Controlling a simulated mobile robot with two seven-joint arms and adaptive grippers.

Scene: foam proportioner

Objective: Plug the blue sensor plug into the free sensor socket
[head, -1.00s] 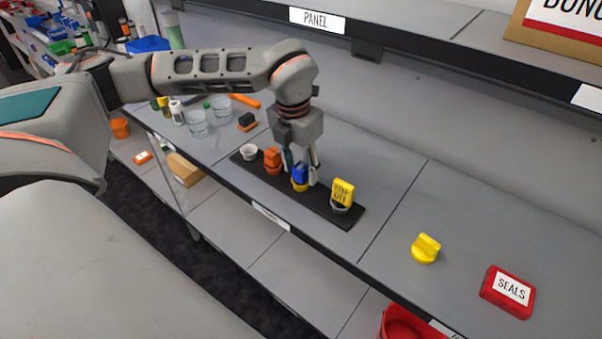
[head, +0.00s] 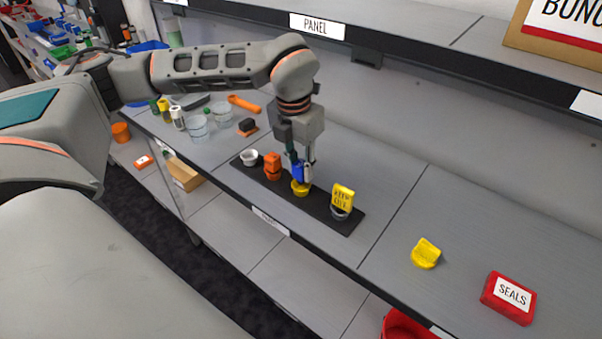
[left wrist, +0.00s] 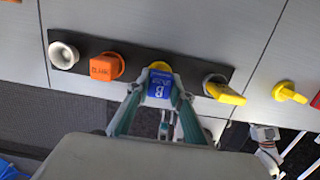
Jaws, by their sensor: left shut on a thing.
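The blue sensor plug (head: 298,172) is between the fingers of my left gripper (head: 303,170), which is shut on it. The plug stands at the yellow socket (head: 301,189) on the black strip; I cannot tell whether it is still seated. In the left wrist view the plug (left wrist: 160,90) shows a white "B" label, with the yellow rim (left wrist: 160,66) behind it. A white socket (head: 249,156) at the strip's left end is empty, also in the left wrist view (left wrist: 64,55).
The black strip (head: 330,220) also holds an orange blank plug (head: 272,162) and a yellow tagged plug (head: 343,197), either side of the gripper. A yellow knob-like part (head: 425,253) and a red SEALS box (head: 508,297) lie to the right. A shelf (head: 400,50) overhangs behind.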

